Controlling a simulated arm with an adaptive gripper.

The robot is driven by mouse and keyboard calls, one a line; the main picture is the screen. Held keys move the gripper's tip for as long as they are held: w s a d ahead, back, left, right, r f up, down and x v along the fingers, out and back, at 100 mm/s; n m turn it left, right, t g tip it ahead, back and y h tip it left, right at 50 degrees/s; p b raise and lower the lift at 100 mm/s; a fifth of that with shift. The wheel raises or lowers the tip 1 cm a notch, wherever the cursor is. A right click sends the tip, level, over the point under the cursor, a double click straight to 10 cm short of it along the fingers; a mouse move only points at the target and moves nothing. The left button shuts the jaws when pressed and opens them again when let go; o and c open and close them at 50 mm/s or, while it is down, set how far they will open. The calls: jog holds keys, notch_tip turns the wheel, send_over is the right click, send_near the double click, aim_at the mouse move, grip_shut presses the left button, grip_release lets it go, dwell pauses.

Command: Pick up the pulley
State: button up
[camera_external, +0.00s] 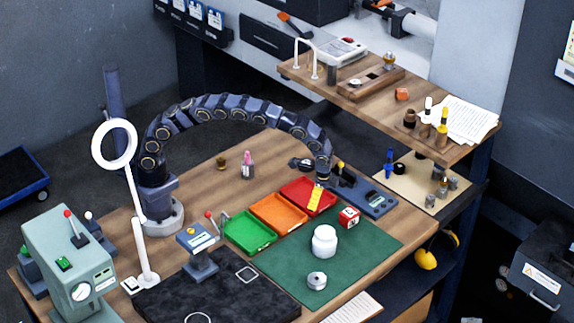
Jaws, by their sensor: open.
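A small silver, stepped round metal part (316,281), which looks like the pulley, stands on the front part of the green mat (370,245). My gripper (322,180) is at the end of the arched arm, above the back of the red tray, well behind and above the metal part. It is open and apart from the metal part. Its fingers are small and dark here, and I see nothing clearly held in it. A yellow piece (315,198) shows just below it at the red tray; I cannot tell whether they touch.
A white jar (324,241) and a red-and-white box (348,217) stand on the mat behind the metal part. Green (248,247), orange and red trays line the mat's back left edge. A white ring lamp (115,145) stands left. The mat's right side is clear.

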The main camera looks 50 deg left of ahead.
aim_at(316, 278)
jog(key=s+d+f+m, duration=0.1)
jog(key=s+d+f, duration=0.1)
jog(key=s+d, duration=0.1)
jog(key=s+d+f+m, duration=0.1)
jog(key=s+d+f, duration=0.2)
jog(key=s+d, duration=0.1)
jog(key=s+d+f+m+g+h, duration=0.1)
jog(key=s+d+f+m, duration=0.1)
jog(key=s+d+f, duration=0.1)
jog(key=shift+s+d, duration=0.4)
jog(key=shift+s, duration=0.2)
jog(key=shift+s+d, duration=0.35)
jog(key=shift+s, duration=0.2)
jog(key=shift+s+d+f, duration=0.2)
jog(key=shift+s+f, duration=0.15)
jog(key=shift+f, duration=0.2)
jog(key=shift+s+d+f, duration=0.15)
jog(key=shift+s+f, duration=0.2)
jog(key=shift+f, duration=0.2)
notch_tip(316, 278, down, 6)
jog(key=shift+f, duration=0.1)
jog(key=shift+d, duration=0.1)
jog(key=c, duration=1.2)
